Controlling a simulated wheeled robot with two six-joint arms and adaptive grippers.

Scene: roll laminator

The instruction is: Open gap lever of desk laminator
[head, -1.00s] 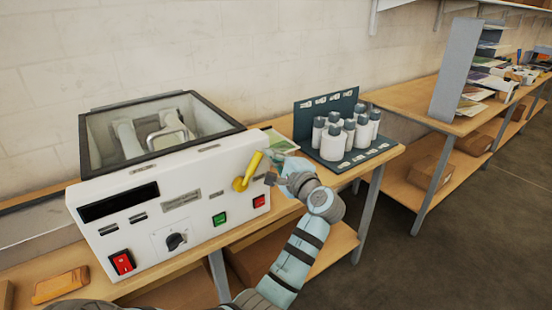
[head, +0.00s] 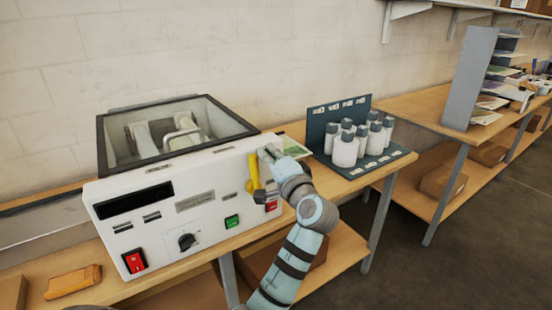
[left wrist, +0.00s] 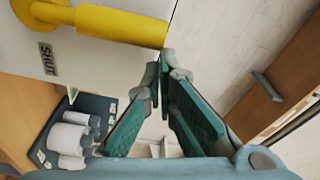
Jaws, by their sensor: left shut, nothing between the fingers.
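The white desk laminator (head: 180,215) stands on the wooden bench, its front panel facing me. Its yellow gap lever (head: 254,172) stands nearly upright at the right of the panel, tipped slightly left. In the left wrist view the lever (left wrist: 110,22) crosses the top left, with a label reading SHUT (left wrist: 48,58) near its pivot end. My left gripper (head: 266,154) is just right of the lever's upper end. Its fingers (left wrist: 164,62) are shut and empty, with the tips close to the lever's free end; I cannot tell if they touch. My right gripper is out of view.
Right of the laminator, a dark rack (head: 338,130) holds several white bottles (head: 345,150). The panel has a red rocker switch (head: 134,261), a black knob (head: 187,242) and a green button (head: 232,222). My forearm covers part of the bench front.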

